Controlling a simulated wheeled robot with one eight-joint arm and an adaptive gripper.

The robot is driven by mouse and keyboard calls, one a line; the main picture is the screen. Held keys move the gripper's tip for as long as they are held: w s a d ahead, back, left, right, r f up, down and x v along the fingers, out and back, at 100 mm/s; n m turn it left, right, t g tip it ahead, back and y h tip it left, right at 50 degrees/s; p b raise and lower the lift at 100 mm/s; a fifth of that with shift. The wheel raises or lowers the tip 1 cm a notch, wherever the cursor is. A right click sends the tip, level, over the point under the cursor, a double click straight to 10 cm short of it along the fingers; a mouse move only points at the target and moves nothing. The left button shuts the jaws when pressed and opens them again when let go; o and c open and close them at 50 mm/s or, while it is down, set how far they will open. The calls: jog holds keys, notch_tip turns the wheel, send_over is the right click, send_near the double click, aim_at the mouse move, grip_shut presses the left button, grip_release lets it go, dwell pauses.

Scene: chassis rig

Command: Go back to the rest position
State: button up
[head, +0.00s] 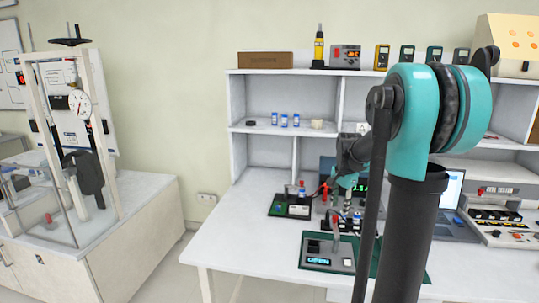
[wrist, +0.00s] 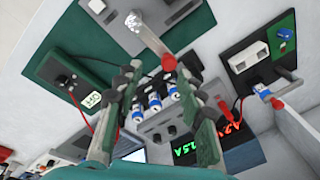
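My gripper (wrist: 160,78) is seen from behind in the wrist view. Its two dark green and grey fingers stand apart, and I see nothing clamped between them. Between and beyond them show several blue-and-white parts (wrist: 155,103) and a silver lever with a red end (wrist: 150,38). In the head view my arm fills the right foreground, and its wrist hangs over the white bench (head: 235,225). The fingertips there are hard to make out among the equipment.
A laptop (head: 455,190) stands to the right. A lit meter (wrist: 225,140) shows in the wrist view. The bench's left part is clear.

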jog(key=s+a+f+n+t, duration=0.1)
jog(key=s+f+n, duration=0.3)
jog(key=s, duration=0.4)
jog(key=s+a+f+n, duration=0.3)
jog(key=s+n, duration=0.1)
jog(key=s, duration=0.5)
jog(key=s+a+f+n+t, duration=0.1)
jog(key=s+f+n, duration=0.3)
jog(key=s, duration=0.4)
jog(key=shift+s+a+f+t, duration=0.3)
jog(key=shift+s+a+f, duration=0.05)
jog(key=shift+a, duration=0.5)
